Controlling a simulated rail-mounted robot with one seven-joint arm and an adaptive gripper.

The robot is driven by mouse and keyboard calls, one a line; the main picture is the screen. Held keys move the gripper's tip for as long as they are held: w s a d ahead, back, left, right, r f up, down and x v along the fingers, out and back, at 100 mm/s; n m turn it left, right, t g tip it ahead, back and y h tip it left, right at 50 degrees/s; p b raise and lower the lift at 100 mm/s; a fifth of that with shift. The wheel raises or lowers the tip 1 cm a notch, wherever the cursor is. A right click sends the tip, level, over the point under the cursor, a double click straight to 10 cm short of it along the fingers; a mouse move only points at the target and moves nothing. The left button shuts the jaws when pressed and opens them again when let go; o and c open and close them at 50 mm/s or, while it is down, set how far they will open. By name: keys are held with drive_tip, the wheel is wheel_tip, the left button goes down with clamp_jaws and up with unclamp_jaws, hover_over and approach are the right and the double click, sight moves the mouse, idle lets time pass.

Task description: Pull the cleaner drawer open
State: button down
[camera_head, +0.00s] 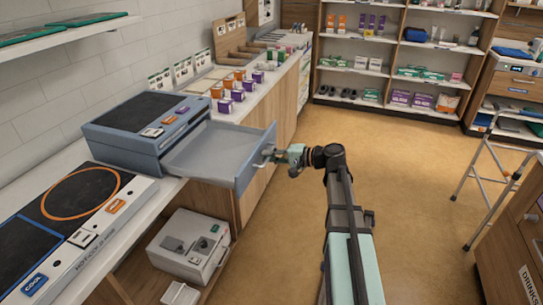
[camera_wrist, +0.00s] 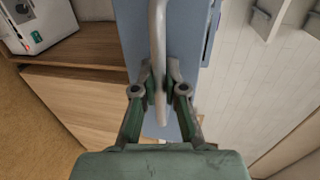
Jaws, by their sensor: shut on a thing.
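The cleaner drawer (camera_head: 212,148) is a grey-blue tray pulled well out of the blue cleaner unit (camera_head: 140,126) on the left counter. Its inside looks empty. Its front carries a pale bar handle (camera_head: 262,158), which also shows in the wrist view as a grey bar (camera_wrist: 158,40) on the blue front (camera_wrist: 135,35). My gripper (camera_head: 272,155) is at the drawer's front. In the wrist view its two green fingers (camera_wrist: 159,90) are shut on the handle, one on each side of the bar.
A hotplate (camera_head: 70,215) sits nearer on the counter. Small coloured boxes (camera_head: 228,92) stand beyond the unit. A white machine (camera_head: 188,245) is on the shelf below. A walking frame (camera_head: 490,180) stands at right. The floor (camera_head: 420,160) between is clear.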

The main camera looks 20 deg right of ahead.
drive_tip(key=c, duration=1.2)
unclamp_jaws()
drive_tip(key=v, duration=1.2)
drive_tip(key=shift+w, duration=0.1)
